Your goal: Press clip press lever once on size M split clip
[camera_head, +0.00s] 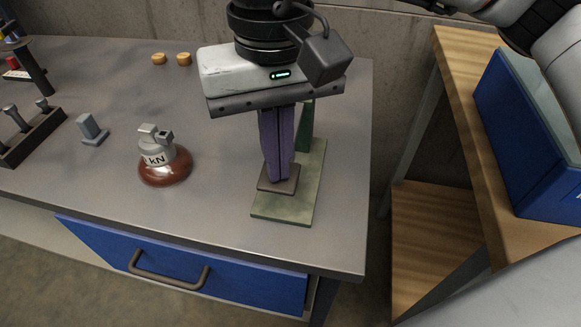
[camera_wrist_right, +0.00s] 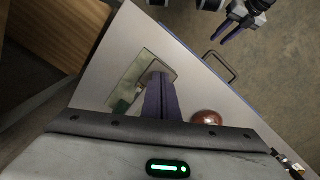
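The clip press has a green base plate (camera_head: 284,212), a dark green upright (camera_head: 305,128) and a small brown-grey block (camera_head: 278,184). It stands near the right end of the grey table. My right gripper (camera_head: 277,178) points down over it with its purple fingers together, the tips at the block. Whether they touch it I cannot tell. The base plate (camera_wrist_right: 128,82) also shows in the right wrist view, beside the fingers (camera_wrist_right: 161,80). No split clip can be made out; the lever is not clearly visible. My left gripper (camera_wrist_right: 226,34) hangs away from the table, its fingers apart and empty.
A brown insulator (camera_head: 165,168) with a grey kN cap stands left of the press. Further left are a small grey block (camera_head: 91,128) and a dark rack (camera_head: 30,135). Two orange pieces (camera_head: 171,59) lie at the back. A blue bin (camera_head: 530,130) sits on the wooden shelf at right.

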